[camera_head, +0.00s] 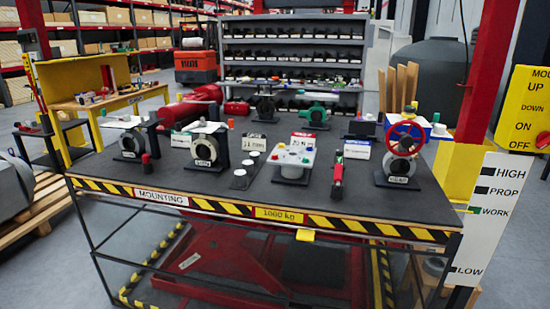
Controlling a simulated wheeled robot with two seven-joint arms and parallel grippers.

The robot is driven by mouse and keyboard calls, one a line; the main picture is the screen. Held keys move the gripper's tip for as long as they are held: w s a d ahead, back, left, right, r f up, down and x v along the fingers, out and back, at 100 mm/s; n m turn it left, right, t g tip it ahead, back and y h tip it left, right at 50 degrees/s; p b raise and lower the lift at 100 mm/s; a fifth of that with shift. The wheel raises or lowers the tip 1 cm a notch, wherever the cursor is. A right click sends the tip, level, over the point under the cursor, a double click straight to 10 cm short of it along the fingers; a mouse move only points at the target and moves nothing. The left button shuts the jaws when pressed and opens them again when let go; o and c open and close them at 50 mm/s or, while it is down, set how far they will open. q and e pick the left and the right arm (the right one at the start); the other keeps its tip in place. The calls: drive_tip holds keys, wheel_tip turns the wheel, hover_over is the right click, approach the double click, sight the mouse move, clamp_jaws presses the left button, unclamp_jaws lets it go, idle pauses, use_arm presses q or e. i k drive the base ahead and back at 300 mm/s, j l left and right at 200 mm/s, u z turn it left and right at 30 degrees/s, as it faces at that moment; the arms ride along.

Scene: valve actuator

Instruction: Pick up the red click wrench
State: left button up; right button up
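Neither of my grippers is in view.
Several valve bodies on black stands, including one at the left (131,143) and one left of centre (205,150), stand on the table. White label cards stand among them. A lift-position sign (484,218) is at the right. The mat's front strip is clear.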

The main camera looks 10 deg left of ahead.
sight(339, 160)
drive_tip(key=i+l, duration=0.15)
drive_tip(key=i, duration=0.35)
drive_tip(key=i+l, duration=0.2)
drive_tip(key=i, duration=0.3)
